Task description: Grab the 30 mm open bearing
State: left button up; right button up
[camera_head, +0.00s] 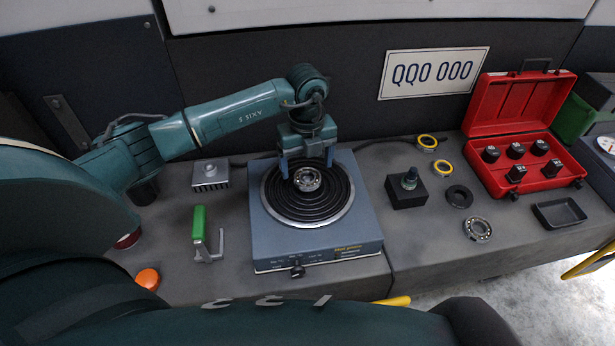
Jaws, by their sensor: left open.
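A metal ball bearing (308,180) with visible balls lies on the black ringed top of the blue-grey hot plate (275,247). A second bearing (477,229), also with visible balls, lies on the bench at the right. I cannot read a size on either one. My left gripper (307,168) points down over the hot plate with its two fingers apart, one on each side of the first bearing. I cannot tell whether the fingers touch it. My right gripper is not in view.
Yellow-edged rings (443,169), a black ring (459,196) and a black block with a knob (407,189) stand right of the hot plate. Beyond are an open red case (535,115) and a black tray (559,213).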

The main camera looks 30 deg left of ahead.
pick_arm(q)
jog(key=shift+f, duration=1.35)
jog(key=shift+c, duration=0.5)
jog(key=shift+r, duration=0.1)
jog(key=c, duration=1.1)
